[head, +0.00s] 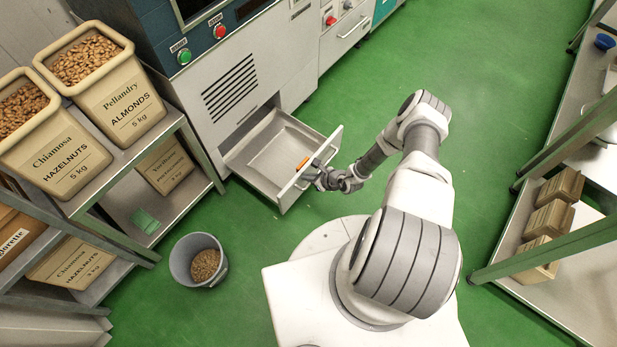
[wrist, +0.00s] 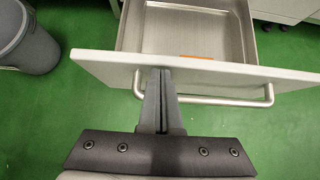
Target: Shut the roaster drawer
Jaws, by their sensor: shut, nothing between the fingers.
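The roaster drawer (head: 272,155) is pulled out from the white lower body of the roaster (head: 235,80) in the head view. It is empty except for a small orange thing (head: 302,162) near its front. In the wrist view the drawer's metal inside (wrist: 185,30), white front panel (wrist: 215,70) and bar handle (wrist: 230,101) show. My gripper (wrist: 162,72) is shut and empty, its fingertips at the drawer's front panel, left of the handle's middle. I cannot tell whether the fingertips touch the panel. In the head view my gripper (head: 318,172) is at the drawer front, partly hidden.
A grey bucket (head: 198,260) with brown contents stands on the green floor left of the drawer. A shelf (head: 150,150) with almond and hazelnut bins stands at left. A rack (head: 560,290) with small wooden boxes is at right. The floor between is clear.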

